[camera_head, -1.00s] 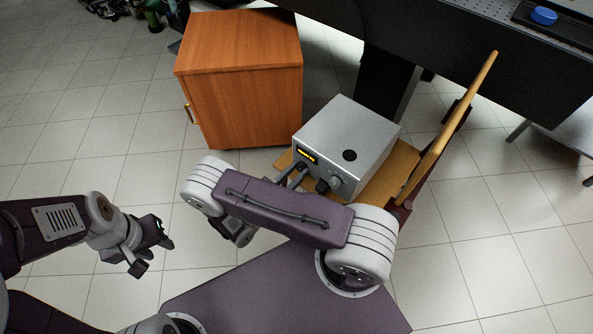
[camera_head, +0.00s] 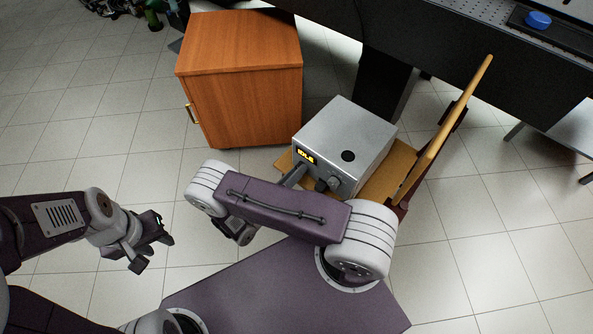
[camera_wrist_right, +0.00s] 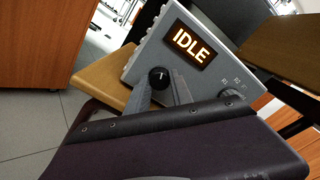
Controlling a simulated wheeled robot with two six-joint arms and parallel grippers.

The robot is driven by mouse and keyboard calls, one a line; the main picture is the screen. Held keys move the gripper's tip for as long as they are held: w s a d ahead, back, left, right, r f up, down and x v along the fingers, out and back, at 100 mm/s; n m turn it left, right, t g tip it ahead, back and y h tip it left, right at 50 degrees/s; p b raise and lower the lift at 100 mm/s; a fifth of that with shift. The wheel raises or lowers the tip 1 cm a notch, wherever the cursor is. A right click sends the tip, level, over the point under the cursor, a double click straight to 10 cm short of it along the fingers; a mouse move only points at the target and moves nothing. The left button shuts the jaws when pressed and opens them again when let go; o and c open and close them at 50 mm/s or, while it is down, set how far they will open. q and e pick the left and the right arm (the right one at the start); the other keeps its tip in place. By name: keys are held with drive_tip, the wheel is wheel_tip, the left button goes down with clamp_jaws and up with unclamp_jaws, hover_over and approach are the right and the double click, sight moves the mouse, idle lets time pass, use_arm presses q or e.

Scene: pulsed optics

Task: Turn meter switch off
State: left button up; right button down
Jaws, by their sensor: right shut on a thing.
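The meter is a grey metal box (camera_head: 345,140) on a wooden chair seat. Its lit orange display (camera_head: 306,157) reads IDLE, clearly legible in the right wrist view (camera_wrist_right: 190,44). A black round knob (camera_wrist_right: 159,74) sits on the front panel below and left of the display. My right gripper (camera_wrist_right: 162,88) is shut on this knob, one finger on each side; in the head view its fingers reach the panel (camera_head: 294,175). My left gripper (camera_head: 153,250) is open and empty over the floor.
The chair's wooden back (camera_head: 450,125) rises to the right of the box. A wooden cabinet (camera_head: 240,85) stands close on the left. A dark table (camera_head: 470,55) is behind.

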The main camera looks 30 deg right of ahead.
drive_tip(key=shift+n, duration=0.9)
drive_tip(key=c, duration=1.1)
unclamp_jaws()
drive_tip(key=p+v, duration=0.1)
drive_tip(key=v, duration=0.8)
